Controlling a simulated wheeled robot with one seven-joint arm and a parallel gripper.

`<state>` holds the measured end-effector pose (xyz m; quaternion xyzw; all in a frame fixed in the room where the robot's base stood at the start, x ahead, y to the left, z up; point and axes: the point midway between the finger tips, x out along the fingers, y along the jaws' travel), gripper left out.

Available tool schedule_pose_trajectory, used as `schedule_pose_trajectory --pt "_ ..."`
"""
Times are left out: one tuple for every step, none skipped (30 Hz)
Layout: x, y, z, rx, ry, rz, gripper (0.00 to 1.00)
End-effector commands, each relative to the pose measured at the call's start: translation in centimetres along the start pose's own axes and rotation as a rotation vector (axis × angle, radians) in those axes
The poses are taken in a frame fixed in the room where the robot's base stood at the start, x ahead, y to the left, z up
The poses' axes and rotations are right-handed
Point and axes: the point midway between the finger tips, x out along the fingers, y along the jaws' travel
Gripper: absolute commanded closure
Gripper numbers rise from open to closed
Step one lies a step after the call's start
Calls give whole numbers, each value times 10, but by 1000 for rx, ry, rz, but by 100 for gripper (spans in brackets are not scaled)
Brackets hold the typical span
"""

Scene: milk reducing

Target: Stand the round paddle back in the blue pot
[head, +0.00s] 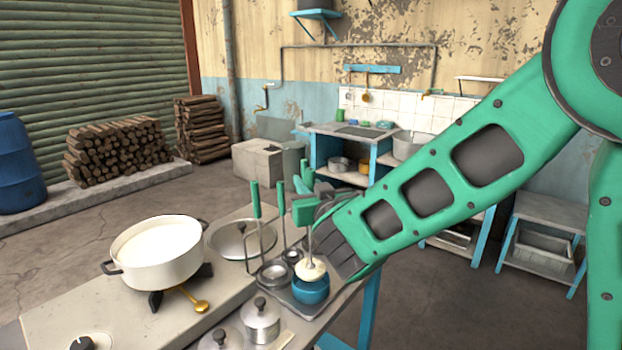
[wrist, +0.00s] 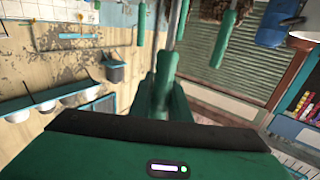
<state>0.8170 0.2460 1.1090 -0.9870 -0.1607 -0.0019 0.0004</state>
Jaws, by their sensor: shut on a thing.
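The blue pot (head: 311,292) stands on a dark tray at the right end of the counter, left of my forearm. The round paddle (head: 311,269) has a pale round head and a thin upright shaft. Its head is at the pot's mouth and overlaps the far rim in the picture; I cannot tell whether it touches the pot. My gripper (head: 305,208) is above the pot, shut on the paddle's upper end. The wrist view shows a green handle (wrist: 163,68) in front of my gripper. My gripper hides part of the handle in the head view.
Two other green-handled tools (head: 255,200) stand upright just left of my gripper, over small metal cups (head: 273,273). A white pot of milk (head: 158,255) is on the stove at left, with a lid (head: 241,241) behind. Lidded metal tins (head: 260,322) stand in front.

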Motion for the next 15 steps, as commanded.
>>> schedule_pose_trajectory --pt "0 0 4 -1 -1 0 100" --pt "0 0 7 0 -2 0 100" --pt "0 0 10 -1 -2 0 100" --pt "0 0 11 -2 -2 1 100" --pt "0 0 13 -1 -2 0 100" --pt "0 0 16 -1 -2 -1 100" --pt "0 0 18 -2 -2 -1 100" --pt "0 0 20 -2 -2 -1 100" --pt "0 0 23 -1 -3 -1 100" --pt "0 -1 25 -1 -3 -1 100" --pt "0 -1 27 -1 -2 -1 100" --pt "0 0 30 -1 -2 -1 100" --pt "0 -1 32 -1 -2 -1 100" --pt "0 -1 33 -1 -2 -1 100" --pt "0 0 35 0 -1 0 100"
